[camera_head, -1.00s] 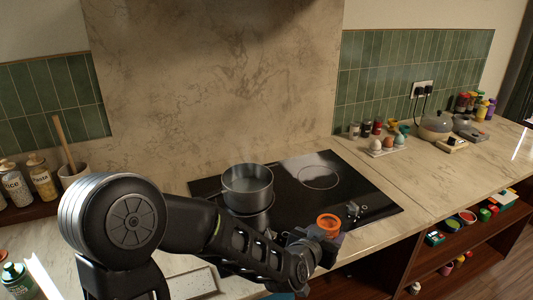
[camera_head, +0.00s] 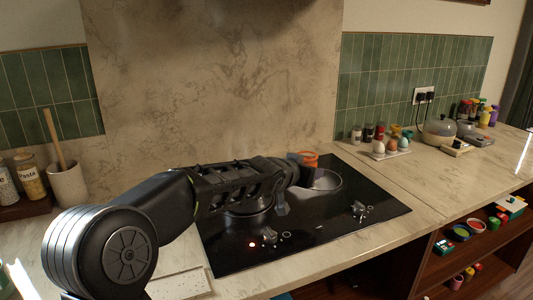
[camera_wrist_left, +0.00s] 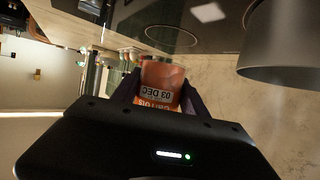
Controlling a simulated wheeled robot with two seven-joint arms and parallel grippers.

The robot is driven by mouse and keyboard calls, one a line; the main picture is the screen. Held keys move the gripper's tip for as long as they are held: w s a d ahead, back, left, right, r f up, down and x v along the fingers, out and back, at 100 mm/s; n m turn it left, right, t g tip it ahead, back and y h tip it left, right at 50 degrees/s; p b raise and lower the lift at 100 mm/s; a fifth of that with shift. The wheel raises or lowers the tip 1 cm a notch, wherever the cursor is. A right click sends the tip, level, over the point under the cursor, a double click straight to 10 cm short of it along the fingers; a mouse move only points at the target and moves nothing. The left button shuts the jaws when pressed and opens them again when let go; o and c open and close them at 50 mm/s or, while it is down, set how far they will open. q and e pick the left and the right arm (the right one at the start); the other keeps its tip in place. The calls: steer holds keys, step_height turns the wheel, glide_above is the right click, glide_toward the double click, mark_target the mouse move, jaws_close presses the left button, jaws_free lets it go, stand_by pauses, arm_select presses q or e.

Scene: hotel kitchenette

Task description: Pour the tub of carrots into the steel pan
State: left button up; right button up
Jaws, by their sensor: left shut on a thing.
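My left gripper (camera_head: 302,170) is shut on the orange tub of carrots (camera_head: 309,159) and holds it above the right rear part of the black hob. In the left wrist view the tub (camera_wrist_left: 160,82) sits between the fingers, with a white label showing a date. Its contents cannot be made out. The steel pan (camera_wrist_left: 287,45) is a grey wall at the upper right of the wrist view, apart from the tub. In the head view my left arm hides most of the pan. My right gripper is not in view.
The black hob (camera_head: 345,222) has knobs along its front edge and a small red light at front left. A tray of egg cups (camera_head: 384,152) and jars stand behind right. A utensil crock (camera_head: 68,185) stands at left.

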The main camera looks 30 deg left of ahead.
arm_select(q)
steer(key=s+a+r+n+y+b, duration=0.1)
steer(key=a+r+n+y+b, duration=0.2)
steer(key=a, duration=0.9)
steer(key=shift+r+g+y+b, duration=0.3)
steer(key=shift+r+y, duration=0.1)
steer(key=shift+r, duration=0.25)
steer(key=shift+d, duration=0.1)
